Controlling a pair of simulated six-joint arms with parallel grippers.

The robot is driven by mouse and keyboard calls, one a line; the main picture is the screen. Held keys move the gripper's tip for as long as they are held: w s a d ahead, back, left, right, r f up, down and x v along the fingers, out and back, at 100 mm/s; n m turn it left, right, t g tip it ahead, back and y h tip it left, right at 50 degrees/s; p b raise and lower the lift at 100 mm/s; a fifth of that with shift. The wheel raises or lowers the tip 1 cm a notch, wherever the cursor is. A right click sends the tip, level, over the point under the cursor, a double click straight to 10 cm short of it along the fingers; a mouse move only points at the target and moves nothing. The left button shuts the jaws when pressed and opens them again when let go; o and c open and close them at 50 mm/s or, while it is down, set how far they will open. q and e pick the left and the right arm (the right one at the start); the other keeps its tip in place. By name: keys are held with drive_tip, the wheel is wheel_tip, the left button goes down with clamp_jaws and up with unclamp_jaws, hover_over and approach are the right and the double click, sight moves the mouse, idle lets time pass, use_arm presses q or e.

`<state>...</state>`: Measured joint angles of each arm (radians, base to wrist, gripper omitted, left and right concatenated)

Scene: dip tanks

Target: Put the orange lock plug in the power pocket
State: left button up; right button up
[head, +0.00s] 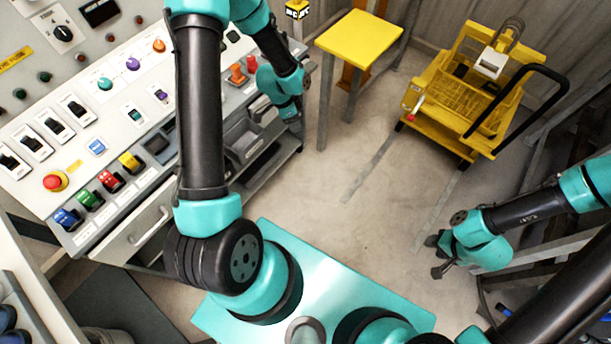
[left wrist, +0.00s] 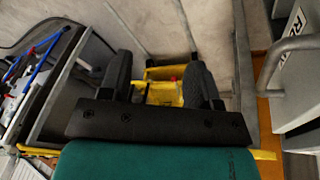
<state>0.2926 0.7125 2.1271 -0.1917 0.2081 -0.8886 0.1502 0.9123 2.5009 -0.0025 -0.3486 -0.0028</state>
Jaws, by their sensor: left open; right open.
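An orange plug-like piece (head: 237,74), probably the lock plug, stands at the right end of the console's sloping panel, beside a red one (head: 252,62). I cannot tell which part is the power pocket. My left gripper (head: 294,125) is to the right of the orange piece, beyond the console's right edge, and points down. It is open and empty; in the left wrist view its two dark fingers (left wrist: 160,80) stand apart, with only distant yellow things between them. My right gripper (head: 436,256) is open and empty over the floor at the right, far from the console.
The console panel (head: 185,20) carries switches, knobs and coloured connectors. Below its right part are dark grey bins (head: 245,135). A yellow stool (head: 358,38) and a yellow cart (head: 465,95) stand at the back. The middle floor (head: 350,190) is clear.

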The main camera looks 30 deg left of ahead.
use_arm(q)
drive_tip(key=s+d+f+n, duration=0.6)
drive_tip(key=s+d+n, duration=0.4)
drive_tip(key=s+d, duration=0.3)
drive_tip(key=shift+s+f+n+h, duration=0.2)
drive_tip(key=shift+s+n+h, duration=0.1)
drive_tip(key=shift+s, duration=0.1)
